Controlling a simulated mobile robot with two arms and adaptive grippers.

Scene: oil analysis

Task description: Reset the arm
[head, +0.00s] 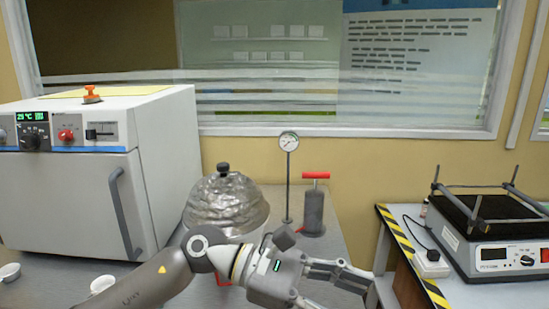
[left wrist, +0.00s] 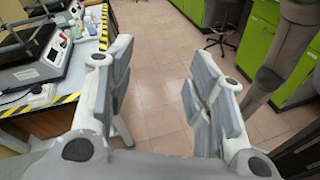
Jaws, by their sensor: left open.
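My left arm comes in from the lower left in the head view, in front of the bench. My left gripper (head: 342,287) points right, past the bench's right end. It is open. In the left wrist view its two padded fingers (left wrist: 160,75) stand wide apart with only tiled floor between them, so it holds nothing. My right gripper is in neither view.
A white oven (head: 70,190), silver dome (head: 226,203), gauge (head: 289,143) and red-handled pump (head: 314,210) stand on the bench. A shaker (head: 500,250) stands on the right table (head: 432,290). Green cabinets (left wrist: 262,60) and a stool (left wrist: 222,30) lie beyond the open floor.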

